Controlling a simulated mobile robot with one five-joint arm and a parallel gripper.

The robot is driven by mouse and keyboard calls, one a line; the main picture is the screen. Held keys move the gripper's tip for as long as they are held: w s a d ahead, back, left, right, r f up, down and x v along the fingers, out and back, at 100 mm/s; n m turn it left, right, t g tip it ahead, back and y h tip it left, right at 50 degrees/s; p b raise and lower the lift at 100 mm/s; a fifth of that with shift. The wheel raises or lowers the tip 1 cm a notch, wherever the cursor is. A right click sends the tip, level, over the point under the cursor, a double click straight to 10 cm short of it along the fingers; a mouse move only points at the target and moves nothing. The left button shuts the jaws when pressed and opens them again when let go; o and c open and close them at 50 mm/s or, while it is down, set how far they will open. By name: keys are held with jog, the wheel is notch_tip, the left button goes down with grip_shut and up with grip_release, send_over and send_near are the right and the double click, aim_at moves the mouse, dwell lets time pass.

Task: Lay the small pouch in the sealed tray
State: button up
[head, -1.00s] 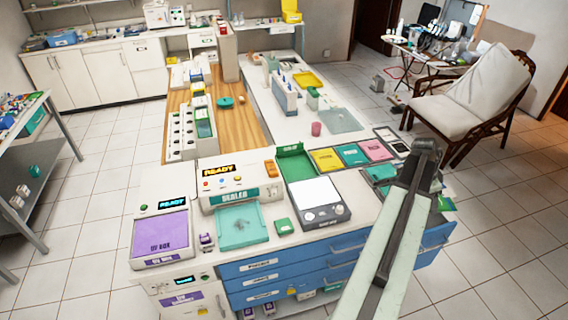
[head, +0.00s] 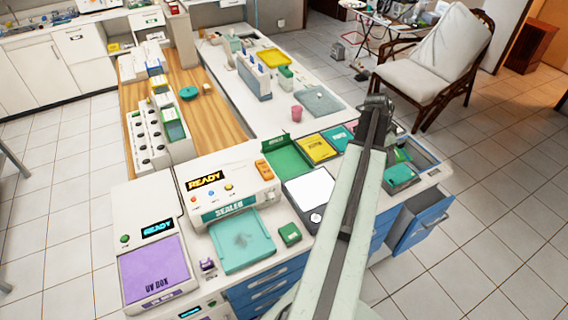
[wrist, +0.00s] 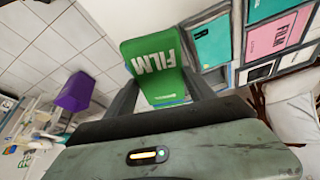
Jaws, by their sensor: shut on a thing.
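My gripper (head: 378,104) is at the far end of my raised arm, over the right part of the counter. In the wrist view a green flat packet marked FILM (wrist: 155,70) sits between the two fingers, which are shut on it. No other small pouch is clear to me. In the head view the packet cannot be told apart from my gripper. A row of trays runs along the counter: green (head: 290,160), yellow (head: 318,149) and a teal one (head: 340,138) partly behind my arm. I cannot read which is the sealed tray.
The sealer (head: 228,192) has a teal plate (head: 243,243) in front, with a small green box (head: 289,233) beside it. The UV box (head: 155,265) stands left. A drawer (head: 422,222) is open at right. Teal and pink panels (wrist: 278,35) show in the wrist view.

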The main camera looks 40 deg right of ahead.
jog(key=w+a+f+n+t+b, duration=0.1)
jog(key=w+a+n+t, duration=0.15)
jog(key=w+n, duration=0.4)
jog(key=w+a+f+n+t+b, duration=0.1)
jog(key=w+a+f+n+b, duration=0.2)
jog(key=w, duration=0.7)
jog(key=n+t+y, duration=0.2)
jog(key=n+t, duration=0.1)
jog(key=n, duration=0.9)
send_over(288, 165)
jog(key=s, duration=0.1)
jog(key=shift+m, duration=0.25)
jog(key=f+b, duration=1.1)
jog(key=shift+s+a+f, duration=0.15)
jog(key=shift+s+f, duration=0.05)
jog(key=shift+r, duration=0.3)
jog(key=shift+f, duration=0.2)
jog(key=o, duration=1.6)
